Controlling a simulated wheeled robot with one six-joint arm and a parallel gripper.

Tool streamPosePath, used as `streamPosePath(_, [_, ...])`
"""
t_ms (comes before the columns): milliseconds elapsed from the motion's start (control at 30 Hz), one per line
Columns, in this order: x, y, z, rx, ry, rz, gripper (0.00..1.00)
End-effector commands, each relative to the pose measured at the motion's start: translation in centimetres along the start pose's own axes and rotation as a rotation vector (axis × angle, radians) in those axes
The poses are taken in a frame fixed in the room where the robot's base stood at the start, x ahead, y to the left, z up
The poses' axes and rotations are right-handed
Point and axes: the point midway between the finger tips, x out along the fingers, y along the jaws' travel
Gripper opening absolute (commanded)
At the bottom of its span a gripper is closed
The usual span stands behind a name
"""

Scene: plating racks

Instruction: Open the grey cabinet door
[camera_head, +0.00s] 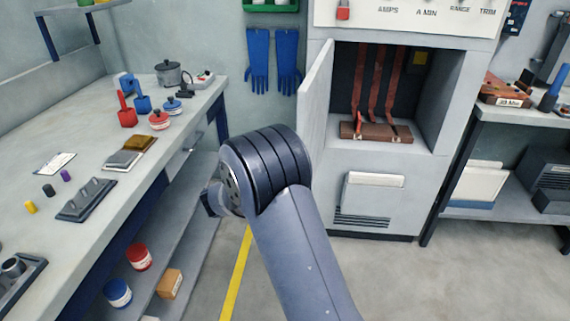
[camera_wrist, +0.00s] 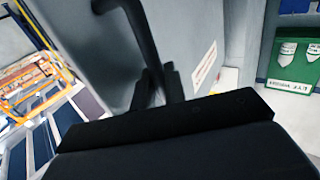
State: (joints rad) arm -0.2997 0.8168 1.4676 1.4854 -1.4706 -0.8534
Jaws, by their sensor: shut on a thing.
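The grey cabinet (camera_head: 372,177) stands at centre right in the head view. Its door (camera_head: 316,95) is swung outward on the left side, and the inside shows. The door also fills much of the wrist view (camera_wrist: 205,35) as a pale grey panel with a dark curved handle (camera_wrist: 141,30). My gripper (camera_wrist: 158,84) is shut on the handle's lower part, low against the door. In the head view my own arm hides the gripper and the handle.
Inside the cabinet, brown straps hang above a brown bar (camera_head: 365,132). A long workbench (camera_head: 190,118) with pots and small items runs along the left. A shelf unit (camera_head: 505,116) stands right of the cabinet. The floor in front of the cabinet is clear.

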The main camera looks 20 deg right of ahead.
Motion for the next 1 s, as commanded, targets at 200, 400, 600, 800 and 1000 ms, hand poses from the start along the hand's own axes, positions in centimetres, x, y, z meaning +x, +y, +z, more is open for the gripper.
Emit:
streamPosePath(200, [0.2,-0.1,-0.5,0.006,0.007,-0.001,0.13])
streamPosePath(400, [0.1,-0.1,-0.3,0.004,0.005,-0.001,0.30])
streamPosePath(600, [0.1,0.0,-0.2,0.003,0.003,-0.001,0.30])
streamPosePath(800, [-0.9,-0.1,-0.2,0.003,0.002,-0.002,0.30])
streamPosePath(1000, [-4.7,-0.2,-0.2,0.004,0.003,-0.006,0.30])
